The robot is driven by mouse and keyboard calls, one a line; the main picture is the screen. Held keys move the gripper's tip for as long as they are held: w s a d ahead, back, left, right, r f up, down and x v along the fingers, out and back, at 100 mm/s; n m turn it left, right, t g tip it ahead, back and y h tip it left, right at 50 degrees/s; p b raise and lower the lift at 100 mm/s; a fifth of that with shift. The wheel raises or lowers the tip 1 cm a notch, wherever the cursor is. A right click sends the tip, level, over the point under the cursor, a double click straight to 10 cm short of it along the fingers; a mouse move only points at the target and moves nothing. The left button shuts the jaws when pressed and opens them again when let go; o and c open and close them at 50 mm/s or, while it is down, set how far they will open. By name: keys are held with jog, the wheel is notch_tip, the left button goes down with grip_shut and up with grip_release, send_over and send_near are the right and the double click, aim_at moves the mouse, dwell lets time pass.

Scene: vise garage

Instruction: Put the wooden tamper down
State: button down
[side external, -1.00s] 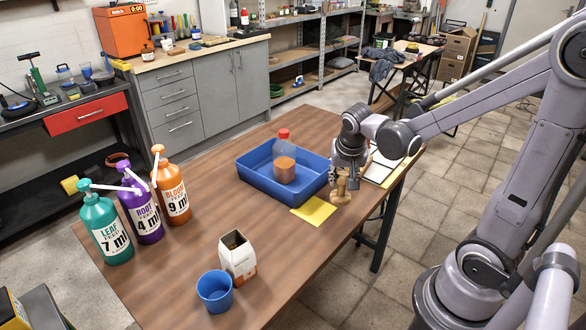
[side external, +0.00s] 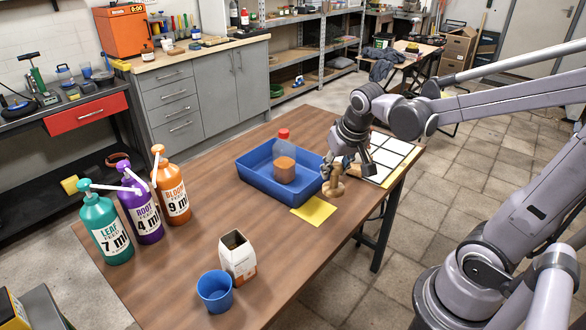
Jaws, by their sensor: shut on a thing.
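The wooden tamper (side external: 333,188) is a light brown turned piece with a rounded handle and a wide foot. It shows at the right end of the table, just right of the blue tray and behind the yellow card. My gripper (side external: 349,165) is over it, shut on its upper part. The tamper looks slightly tilted. Whether its foot touches the table cannot be told from this view. The fingers partly hide the handle.
The blue tray (side external: 252,183) holds a red-capped bottle (side external: 284,165). A yellow card (side external: 314,211) lies in front, and a white gridded sheet (side external: 393,153) lies right. Three pump bottles (side external: 140,212), a carton (side external: 238,260) and a blue cup (side external: 214,292) stand left. The table's middle is clear.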

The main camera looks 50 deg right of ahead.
jog(key=shift+n, duration=0.7)
jog(key=shift+w+a+f, duration=1.1)
jog(key=shift+a+f, duration=0.7)
jog(key=shift+a, duration=0.4)
jog(key=shift+w+a+f, duration=1.05)
jog(key=shift+a+f, duration=0.8)
jog(key=shift+a, duration=0.35)
jog(key=shift+w+a+f, duration=1.1)
jog(key=shift+a+f, duration=0.7)
jog(key=shift+a, duration=0.4)
jog(key=shift+f, duration=0.1)
jog(key=c, duration=0.9)
grip_release()
jog(key=shift+c, duration=0.2)
